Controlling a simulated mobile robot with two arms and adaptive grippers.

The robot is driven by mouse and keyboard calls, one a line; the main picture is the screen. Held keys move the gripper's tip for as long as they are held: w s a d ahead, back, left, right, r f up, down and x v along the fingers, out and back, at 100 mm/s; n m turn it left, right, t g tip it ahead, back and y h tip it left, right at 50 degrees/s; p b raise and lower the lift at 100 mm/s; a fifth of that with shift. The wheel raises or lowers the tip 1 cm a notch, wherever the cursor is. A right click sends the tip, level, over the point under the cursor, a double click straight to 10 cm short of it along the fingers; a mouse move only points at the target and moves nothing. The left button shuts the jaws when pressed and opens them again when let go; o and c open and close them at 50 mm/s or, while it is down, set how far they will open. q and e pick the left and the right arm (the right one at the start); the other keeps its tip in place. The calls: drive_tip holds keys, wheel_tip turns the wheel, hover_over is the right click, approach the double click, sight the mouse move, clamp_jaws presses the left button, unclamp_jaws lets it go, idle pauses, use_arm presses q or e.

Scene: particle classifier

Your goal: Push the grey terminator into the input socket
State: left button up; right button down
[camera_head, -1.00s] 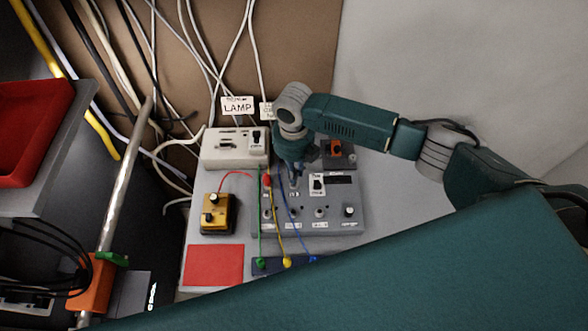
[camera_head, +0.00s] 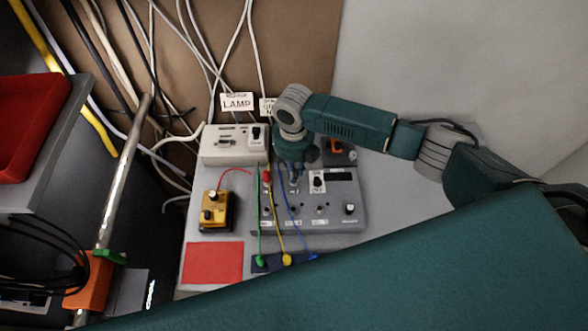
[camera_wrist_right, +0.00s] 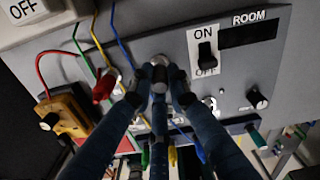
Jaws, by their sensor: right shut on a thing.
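My right gripper (camera_head: 295,180) reaches down over the upper left part of a grey control box (camera_head: 336,215). The terminator is at the box's panel, between the ON/OFF switch and the red plug. The input socket is hidden behind the fingers and terminator, so I cannot tell how deep the terminator sits. My left gripper is not in view.
Green, yellow and blue wires (camera_head: 281,222) run close beside the fingers to a dark strip. A red plug (camera_wrist_right: 104,88) is near the left finger. A yellow box (camera_head: 217,212), a white lamp box (camera_head: 228,150) and a red square (camera_head: 213,263) lie to the left.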

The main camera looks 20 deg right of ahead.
drive_tip(key=shift+f+b, duration=0.35)
drive_tip(key=shift+f, duration=0.25)
drive_tip(key=c, duration=1.6)
unclamp_jaws()
wheel_tip(320, 180, up, 12)
drive_tip(key=shift+f, duration=0.1)
